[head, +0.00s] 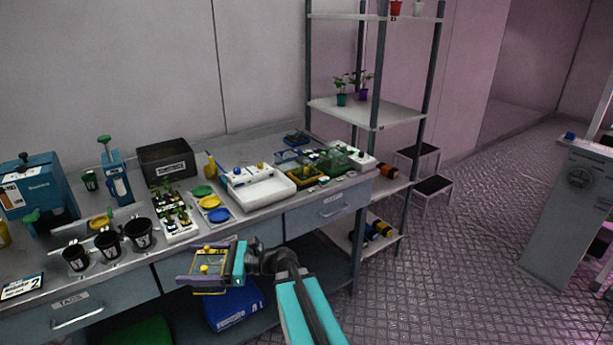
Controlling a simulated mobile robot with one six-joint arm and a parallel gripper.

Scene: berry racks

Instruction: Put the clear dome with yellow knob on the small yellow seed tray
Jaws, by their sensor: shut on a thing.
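My gripper (212,264) is in front of the bench, at the lower middle of the head view. It is shut on the clear dome with yellow knob (204,269); the knob and some yellow edging show between the fingers. Much of the dome is hidden or too small to make out. The small yellow seed tray (304,179) appears to be the yellow-rimmed tray with dark contents near the bench's right end. My gripper is well apart from it, to its left and nearer the camera.
A white tray (266,193) stands left of the yellow tray. Green-rimmed trays (335,162) and a blue tray (296,138) are close by. Coloured dishes (210,201), seedlings (174,213) and black pots (138,234) fill the bench's left. A shelf rack (365,113) stands at right.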

